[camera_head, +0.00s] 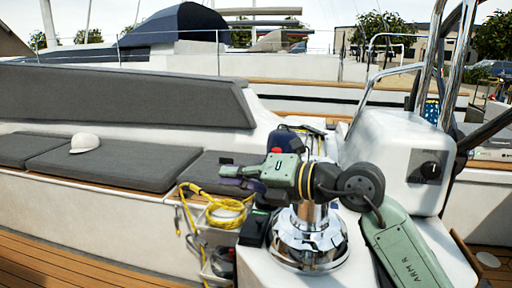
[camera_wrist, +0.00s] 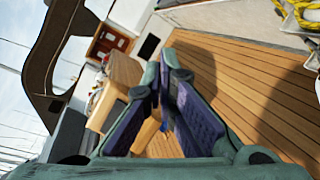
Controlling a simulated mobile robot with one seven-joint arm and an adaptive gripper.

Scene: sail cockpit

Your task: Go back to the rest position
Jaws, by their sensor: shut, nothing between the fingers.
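My gripper (camera_head: 230,168) points left in the head view, above the end of the grey cushioned bench, with its dark fingers shut and empty. In the wrist view the two purple-padded fingers of my gripper (camera_wrist: 168,65) come together at the tips, with teak deck beyond them. My green arm reaches in from the lower right of the head view, folded beside the chrome winch (camera_head: 305,240). The gripper is left of and above the winch, apart from it.
A coiled yellow rope (camera_head: 225,208) hangs below the bench end, and also shows in the wrist view (camera_wrist: 300,14). A white cap (camera_head: 84,143) lies on the bench cushion (camera_head: 115,162). A white pedestal (camera_head: 385,150) with chrome rails stands right. The teak floor (camera_head: 60,262) is clear.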

